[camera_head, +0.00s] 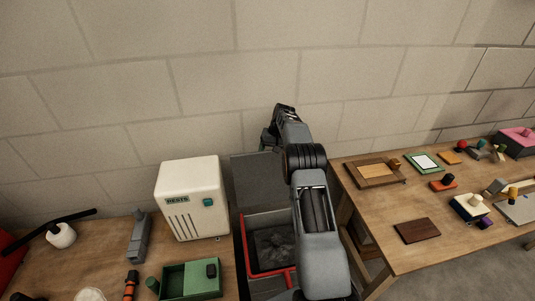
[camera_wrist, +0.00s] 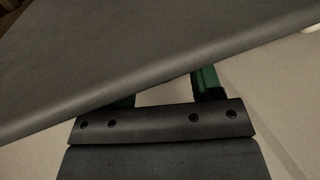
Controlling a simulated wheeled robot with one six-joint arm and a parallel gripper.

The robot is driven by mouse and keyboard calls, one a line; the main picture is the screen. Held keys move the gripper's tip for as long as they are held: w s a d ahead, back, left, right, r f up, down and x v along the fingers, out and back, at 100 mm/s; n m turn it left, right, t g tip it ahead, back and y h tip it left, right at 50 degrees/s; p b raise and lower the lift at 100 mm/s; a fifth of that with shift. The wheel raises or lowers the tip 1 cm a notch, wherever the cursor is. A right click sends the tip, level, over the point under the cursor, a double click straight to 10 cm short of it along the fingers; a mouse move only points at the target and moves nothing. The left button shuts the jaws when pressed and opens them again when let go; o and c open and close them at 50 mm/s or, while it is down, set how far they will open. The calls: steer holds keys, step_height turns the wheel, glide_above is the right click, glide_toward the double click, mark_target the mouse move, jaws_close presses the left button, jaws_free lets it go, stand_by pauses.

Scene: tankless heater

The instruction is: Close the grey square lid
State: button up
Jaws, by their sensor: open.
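The grey square lid (camera_head: 258,178) stands raised at the back of a red-rimmed bin (camera_head: 271,245) in the head view. My arm covers its right part. My gripper (camera_head: 272,135) is at the lid's upper edge, near the wall. In the wrist view, a broad dark grey panel (camera_wrist: 130,50), apparently the lid, crosses the upper part at a slant. My gripper (camera_wrist: 166,90) is open, with green fingers reaching behind the panel's edge. The fingertips are hidden, and I cannot tell whether they touch the panel.
A white heater-like box (camera_head: 189,200) stands left of the bin on a wooden table, with a green tray (camera_head: 190,280) in front. Another wooden table (camera_head: 400,245) at right holds a wooden frame (camera_head: 374,174) and several small items. A block wall (camera_head: 240,60) rises close behind.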

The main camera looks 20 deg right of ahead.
steer(key=shift+a+f, duration=0.25)
steer(key=shift+f, duration=0.45)
steer(key=shift+c, duration=0.4)
steer(key=shift+w, duration=0.1)
jaws_close()
